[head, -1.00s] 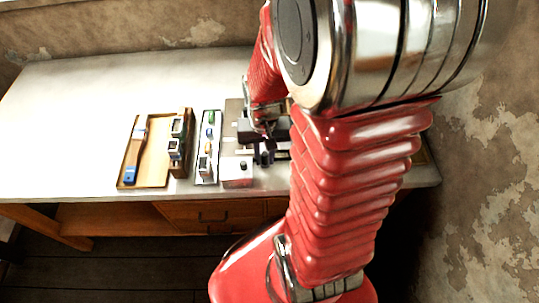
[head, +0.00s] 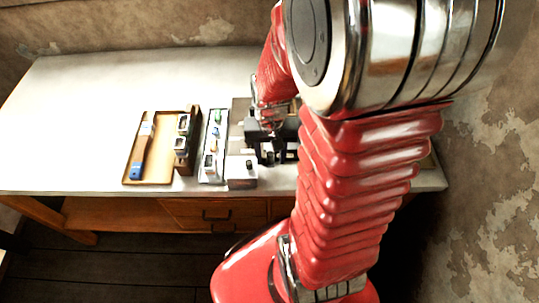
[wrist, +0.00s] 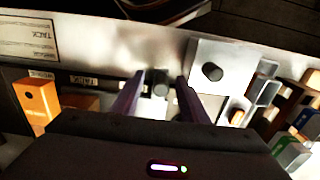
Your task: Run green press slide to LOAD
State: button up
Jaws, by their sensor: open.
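My gripper (wrist: 158,98) is open, its two dark fingers pointing at the press bench hardware. In the wrist view a small grey upright knob (wrist: 160,82) stands between the fingertips, with a gap showing on each side. In the head view my gripper (head: 269,154) is over the dark press area (head: 240,112) at the right of the table, and my arm covers much of it. I cannot make out the green slide, the handwheel rim or a LOAD mark.
A white block with a black knob (wrist: 212,72) stands just right of my fingers. An orange block (wrist: 38,100) is at the left. In the head view a narrow tray of small parts (head: 212,178) and a wooden tray (head: 160,160) lie left. The table's left side is clear.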

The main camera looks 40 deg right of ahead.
jog(key=shift+o, duration=0.7)
jog(key=shift+w+r, duration=0.15)
jog(key=shift+r, duration=3.9)
jog(key=shift+s, duration=0.25)
jog(key=shift+s+a+f+n, duration=0.15)
jog(key=shift+s+n, duration=0.1)
jog(key=shift+n, duration=0.15)
jog(key=s+a+r+n+t, duration=0.2)
jog(key=a+r+n+t, duration=0.3)
jog(key=a+r, duration=0.6)
notch_tip(320, 180, up, 4)
jog(key=shift+s+a+f+n+t, duration=0.15)
jog(key=shift+a+f+n+t, duration=0.15)
jog(key=shift+a+n, duration=0.15)
jog(key=shift+d, duration=0.1)
jog(key=shift+c, duration=0.2)
